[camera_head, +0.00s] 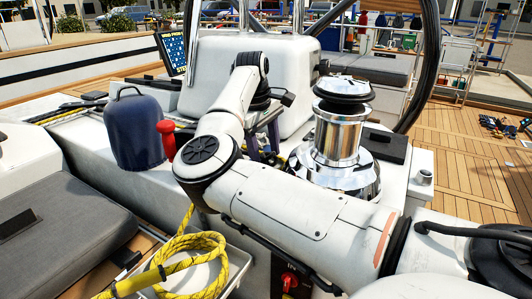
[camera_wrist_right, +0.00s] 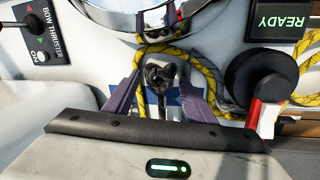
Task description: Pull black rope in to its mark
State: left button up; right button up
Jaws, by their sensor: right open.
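My right gripper (camera_head: 268,142) is open beside the chrome winch (camera_head: 338,135), and my own arm partly hides it in the head view. In the right wrist view its two purple fingers (camera_wrist_right: 160,98) stand apart. A dark, knotted-looking piece (camera_wrist_right: 160,77) lies between them, with a short black length running down from it. I cannot tell whether this is the black rope, or whether the fingers touch it. A yellow rope with dark flecks (camera_wrist_right: 205,75) curves around behind the fingers. No mark is clearly seen. My left gripper is not in view.
A dark blue cover (camera_head: 136,132) and a red handle (camera_head: 167,140) stand to the left. A bow thruster panel (camera_wrist_right: 42,32) and a READY display (camera_wrist_right: 283,21) flank the gripper.

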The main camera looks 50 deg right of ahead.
notch_tip(320, 180, up, 10)
jog(key=a+p, duration=0.2)
dwell(0.7)
